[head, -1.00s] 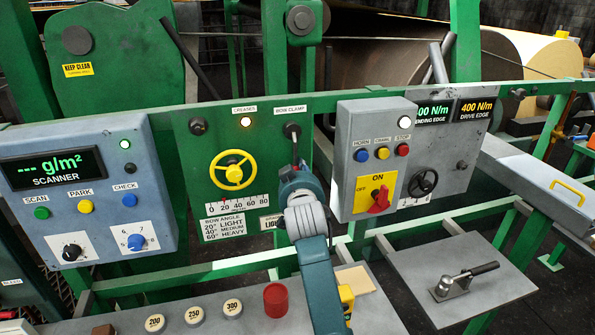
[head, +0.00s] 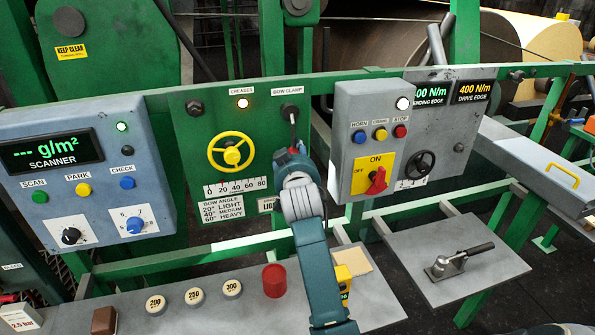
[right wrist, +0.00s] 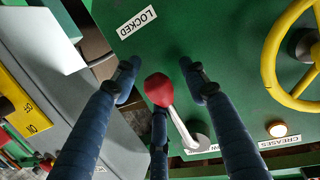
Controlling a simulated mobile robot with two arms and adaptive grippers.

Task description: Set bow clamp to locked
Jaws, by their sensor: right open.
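The bow clamp (head: 291,125) is a lever on the green panel under the BOW CLAMP label, hanging down from its round pivot. In the right wrist view its metal rod runs from the pivot (right wrist: 198,143) to a red knob (right wrist: 158,90). A LOCKED label (right wrist: 137,22) is on the panel beyond the knob, apart from it. My right gripper (right wrist: 158,74) is open, with blue fingers around the red knob and visible gaps on both sides. In the head view my right gripper (head: 293,162) hides the lever's lower end. My left gripper is not in view.
A yellow handwheel (head: 231,153) is just left of the lever. A grey control box (head: 345,130) with a red switch juts out close on the right. Below is a grey shelf (head: 195,320) with round weights and a red cylinder (head: 274,280).

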